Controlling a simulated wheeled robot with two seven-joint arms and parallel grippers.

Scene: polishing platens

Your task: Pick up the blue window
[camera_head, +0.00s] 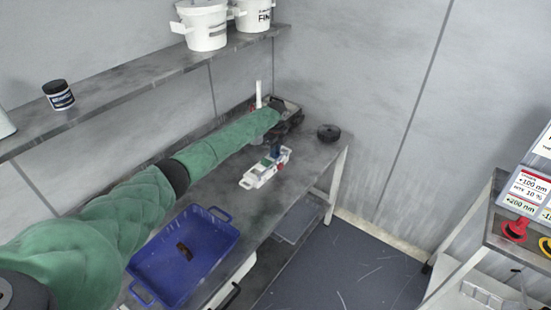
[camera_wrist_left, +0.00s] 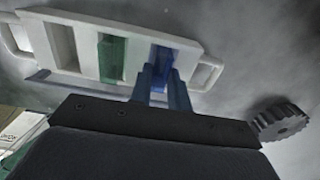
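The blue window (camera_wrist_left: 162,56) sits in a slot of a white holder in the left wrist view, beside a green window (camera_wrist_left: 113,60). The white holder (camera_head: 252,181) lies on the grey bench in the head view. My left gripper (camera_head: 276,153) is over the holder there. In the left wrist view its two blue-grey fingers (camera_wrist_left: 161,78) stand slightly apart, with the blue window showing between and beyond their tips. Whether they touch it is unclear. My right gripper is in neither view.
A blue tray (camera_head: 222,226) with a small brown piece stands nearer on the bench. A black knobbed disc (camera_head: 328,132) lies at the bench's far right; it also shows in the left wrist view (camera_wrist_left: 281,121). A shelf (camera_head: 120,82) with white tubs runs above my arm.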

